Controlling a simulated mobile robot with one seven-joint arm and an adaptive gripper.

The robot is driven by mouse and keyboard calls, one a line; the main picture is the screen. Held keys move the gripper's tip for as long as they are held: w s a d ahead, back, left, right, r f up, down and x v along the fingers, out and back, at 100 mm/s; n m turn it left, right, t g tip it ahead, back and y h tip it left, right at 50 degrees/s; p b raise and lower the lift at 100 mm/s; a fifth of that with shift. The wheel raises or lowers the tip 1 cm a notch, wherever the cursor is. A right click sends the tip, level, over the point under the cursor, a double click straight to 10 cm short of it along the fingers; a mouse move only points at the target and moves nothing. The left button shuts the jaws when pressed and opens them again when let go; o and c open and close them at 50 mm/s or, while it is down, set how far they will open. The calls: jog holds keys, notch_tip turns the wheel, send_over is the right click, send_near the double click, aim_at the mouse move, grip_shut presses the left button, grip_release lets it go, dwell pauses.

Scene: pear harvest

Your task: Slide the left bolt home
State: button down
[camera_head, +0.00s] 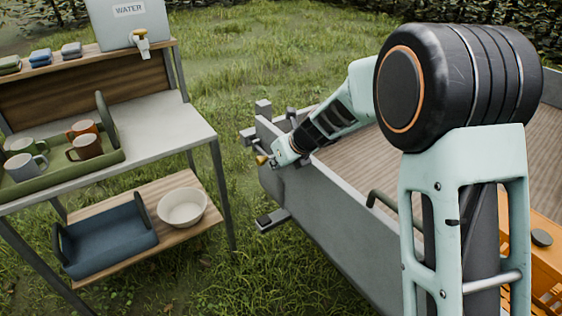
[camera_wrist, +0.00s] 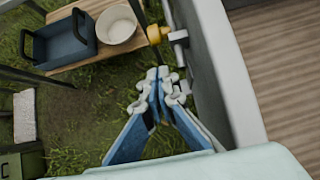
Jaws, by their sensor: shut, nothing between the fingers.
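The cart (camera_head: 325,215) has grey walls and a wooden floor. A bolt with a yellow knob (camera_head: 262,160) sits at its left end wall. In the wrist view the yellow knob (camera_wrist: 154,35) is at the top middle, on a short grey stem beside the cart wall (camera_wrist: 215,75). My gripper (camera_wrist: 160,75) is shut and empty, its fingertips just below the knob in that view. I see a small gap between them in the picture; whether they touch is unclear. In the head view my arm reaches over the cart wall and the fingertips are hard to make out.
A table (camera_head: 160,130) at the left holds a green tray (camera_head: 75,177) of mugs and a water container (camera_head: 130,25). Its lower shelf holds a blue tray (camera_head: 110,240) and a white bowl (camera_head: 183,207). An orange crate (camera_head: 545,235) is at the right. Grass lies between.

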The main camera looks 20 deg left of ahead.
aim_at(259, 157)
jog(key=w+a+f, duration=0.1)
jog(key=w+a, duration=0.1)
jog(key=w+a+f, duration=0.1)
jog(key=a, duration=0.1)
jog(key=shift+w+f, duration=0.2)
jog(key=shift+f, duration=0.1)
jog(key=shift+r, duration=0.15)
jog(key=w+a+p, duration=0.2)
jog(key=a+p, duration=0.1)
jog(key=shift+w+a, duration=0.1)
jog(key=shift+w, duration=0.25)
jog(key=shift+w+a, duration=0.2)
jog(key=shift+a, duration=0.05)
jog(key=shift+f, duration=0.2)
jog(key=shift+d+r, duration=0.1)
jog(key=shift+d, duration=0.05)
